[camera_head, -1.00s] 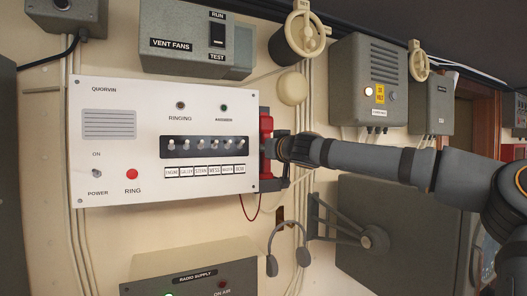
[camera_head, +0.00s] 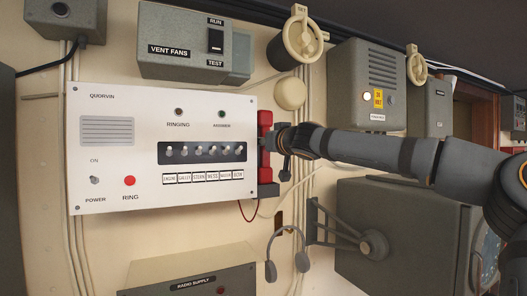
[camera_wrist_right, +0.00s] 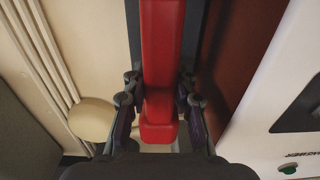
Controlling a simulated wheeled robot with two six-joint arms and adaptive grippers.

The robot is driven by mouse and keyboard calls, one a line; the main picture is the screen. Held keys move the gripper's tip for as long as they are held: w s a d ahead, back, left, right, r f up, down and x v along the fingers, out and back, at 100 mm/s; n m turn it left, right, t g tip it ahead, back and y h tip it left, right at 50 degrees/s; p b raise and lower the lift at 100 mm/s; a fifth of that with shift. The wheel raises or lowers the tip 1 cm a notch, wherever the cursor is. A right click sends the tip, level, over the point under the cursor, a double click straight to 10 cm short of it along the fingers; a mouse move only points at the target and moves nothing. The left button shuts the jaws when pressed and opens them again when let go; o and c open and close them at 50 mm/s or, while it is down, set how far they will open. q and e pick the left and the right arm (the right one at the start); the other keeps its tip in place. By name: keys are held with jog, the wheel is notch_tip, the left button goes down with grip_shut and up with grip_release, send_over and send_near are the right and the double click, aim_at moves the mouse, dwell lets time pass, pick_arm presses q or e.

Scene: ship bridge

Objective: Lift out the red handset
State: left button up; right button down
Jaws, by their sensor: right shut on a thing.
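The red handset (camera_head: 265,122) stands upright at the right side of the white Quorvin call panel (camera_head: 110,190). My right gripper (camera_head: 268,144) reaches it from the right and covers its middle. In the right wrist view the red handset (camera_wrist_right: 160,60) runs between the two fingers of my right gripper (camera_wrist_right: 158,100), which are closed on its sides. One end of the handset shows past the fingers. A dark cradle bracket (camera_head: 268,190) sits below the handset, and a red cord (camera_head: 247,210) hangs beneath. I cannot tell whether the handset is clear of the cradle. My left gripper is not in view.
A headset (camera_head: 270,268) hangs below right, beside a wall bracket (camera_head: 325,232). A round cream fitting (camera_head: 289,93) and a handwheel (camera_head: 303,36) are above. Grey boxes are on the right wall, and a radio supply box (camera_head: 190,275) is below.

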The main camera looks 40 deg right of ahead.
aim_at(266, 127)
notch_tip(266, 127, up, 4)
jog(key=shift+a+r+p, duration=0.1)
jog(key=shift+p, duration=0.65)
jog(key=b+v, duration=0.1)
jog(key=v, duration=0.1)
jog(key=b+v, duration=0.1)
jog(key=v, duration=0.1)
jog(key=b+v, duration=0.1)
jog(key=v, duration=0.2)
jog(key=shift+s+f, duration=0.1)
jog(key=shift+f, duration=0.2)
jog(key=b+v, duration=0.3)
jog(key=v, duration=0.9)
jog(key=shift+s+r, duration=0.15)
jog(key=shift+s, duration=0.05)
